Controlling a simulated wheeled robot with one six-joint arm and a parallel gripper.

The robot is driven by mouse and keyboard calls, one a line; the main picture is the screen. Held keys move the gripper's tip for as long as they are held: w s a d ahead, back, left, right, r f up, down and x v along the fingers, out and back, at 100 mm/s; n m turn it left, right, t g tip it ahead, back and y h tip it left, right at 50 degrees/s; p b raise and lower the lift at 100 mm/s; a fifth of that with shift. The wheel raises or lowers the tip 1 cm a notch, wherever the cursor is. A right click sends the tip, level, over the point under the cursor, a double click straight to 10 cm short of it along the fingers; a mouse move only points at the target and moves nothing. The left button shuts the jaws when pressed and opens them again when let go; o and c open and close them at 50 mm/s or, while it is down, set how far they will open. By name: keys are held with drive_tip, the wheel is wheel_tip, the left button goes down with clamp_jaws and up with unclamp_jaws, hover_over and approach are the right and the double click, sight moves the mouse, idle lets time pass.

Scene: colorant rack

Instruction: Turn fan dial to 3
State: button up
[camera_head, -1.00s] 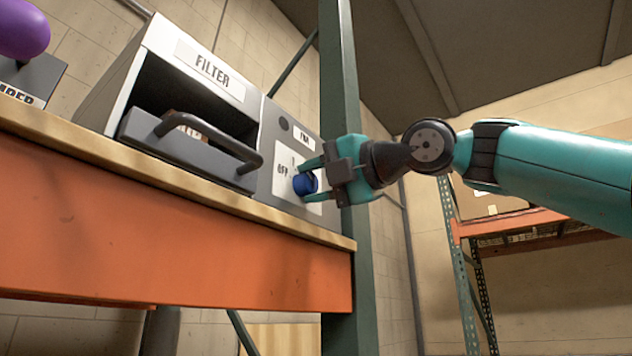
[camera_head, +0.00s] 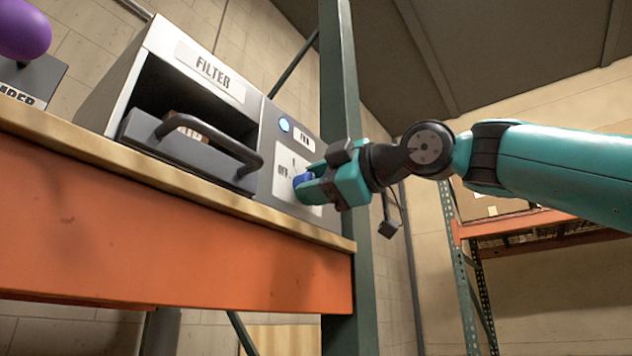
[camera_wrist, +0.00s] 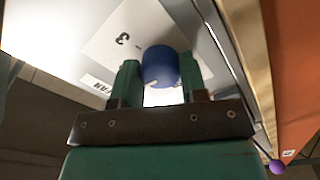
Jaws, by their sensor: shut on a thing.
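The blue fan dial (camera_head: 303,180) sits on the grey panel right of the filter box, partly hidden by my gripper (camera_head: 308,187). In the wrist view the blue dial (camera_wrist: 160,67) lies between the two teal fingers of my gripper (camera_wrist: 160,78), which are shut on it. The white dial plate (camera_head: 287,172) shows "OFF" and a "1" in the head view, and a "3" in the wrist view. A "FAN" label (camera_head: 305,138) is above it. A round light (camera_head: 284,125) beside the label glows blue. The dial's exact setting cannot be read.
The filter box (camera_head: 205,75) with its handled drawer (camera_head: 190,140) stands left of the panel on a wooden-topped orange shelf (camera_head: 170,230). A green post (camera_head: 341,80) rises just behind my gripper. A purple knob (camera_head: 24,30) is at the far left.

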drive_tip(key=shift+s+a+f+m+p, duration=0.1)
drive_tip(key=shift+m+p, duration=0.5)
drive_tip(key=shift+m, duration=3.05)
drive_tip(key=shift+a+f+m+p, duration=0.1)
drive_tip(key=shift+m+p, duration=0.5)
drive_tip(key=shift+m, duration=3.35)
drive_tip(key=o, duration=0.9)
drive_tip(key=shift+d, duration=0.1)
drive_tip(key=shift+r, duration=0.1)
drive_tip(key=shift+r+b+v, duration=0.15)
drive_tip(key=shift+b+v, duration=0.9)
drive_tip(key=shift+v, duration=3.3)
drive_tip(key=shift+r+b+v, duration=0.15)
drive_tip(key=shift+b+v, duration=0.9)
drive_tip(key=shift+v, duration=3.3)
